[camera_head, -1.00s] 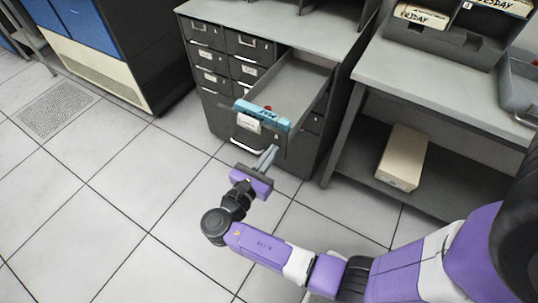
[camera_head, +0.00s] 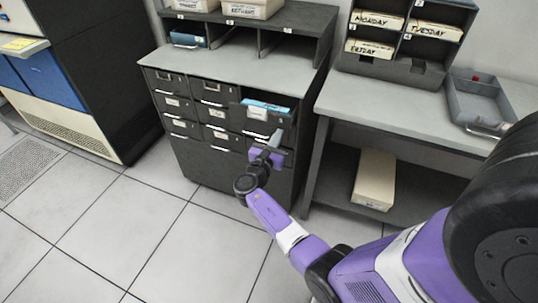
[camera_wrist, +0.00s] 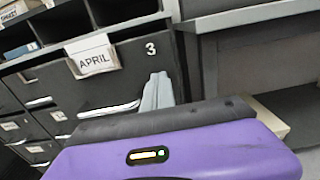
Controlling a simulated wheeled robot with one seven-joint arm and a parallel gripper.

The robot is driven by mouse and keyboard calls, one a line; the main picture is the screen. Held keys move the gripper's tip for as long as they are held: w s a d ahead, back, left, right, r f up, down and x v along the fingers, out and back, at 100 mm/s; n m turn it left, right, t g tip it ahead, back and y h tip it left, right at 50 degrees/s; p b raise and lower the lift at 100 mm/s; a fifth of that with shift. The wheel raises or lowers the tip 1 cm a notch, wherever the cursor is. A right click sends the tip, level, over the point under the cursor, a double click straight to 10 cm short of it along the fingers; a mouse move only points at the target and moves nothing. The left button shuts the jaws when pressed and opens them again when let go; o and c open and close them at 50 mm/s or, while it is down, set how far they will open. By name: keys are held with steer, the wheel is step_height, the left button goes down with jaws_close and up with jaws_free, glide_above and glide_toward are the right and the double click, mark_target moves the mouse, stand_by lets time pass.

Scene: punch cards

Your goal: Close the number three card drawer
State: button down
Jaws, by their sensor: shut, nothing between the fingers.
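The number three card drawer (camera_head: 248,122) is the dark top right drawer of the cabinet, standing out a little from the drawers beside it. Blue cards (camera_head: 268,108) show above its front edge. In the wrist view its front (camera_wrist: 122,72) carries a "3" and an APRIL label (camera_wrist: 92,58), with a pale handle below. My gripper (camera_head: 277,136) is shut and empty, at the right part of the drawer front. In the wrist view its grey fingers (camera_wrist: 157,92) overlap the front right of the handle; I cannot tell whether they touch.
The other cabinet drawers (camera_head: 212,91) look shut. A desk (camera_head: 400,108) stands close on the right, with a grey tray (camera_head: 480,103) on top and a beige box (camera_head: 374,180) on its lower shelf. The tiled floor in front is clear.

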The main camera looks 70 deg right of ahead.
steer(key=d+b, duration=0.3)
steer(key=d, duration=0.7)
steer(key=shift+w+f, duration=0.1)
steer(key=shift+w, duration=0.05)
steer(key=shift+d+b, duration=0.35)
steer(key=shift+d, duration=0.1)
steer(key=shift+d+r, duration=0.1)
steer(key=shift+r, duration=0.1)
steer(key=shift+d+r, duration=0.1)
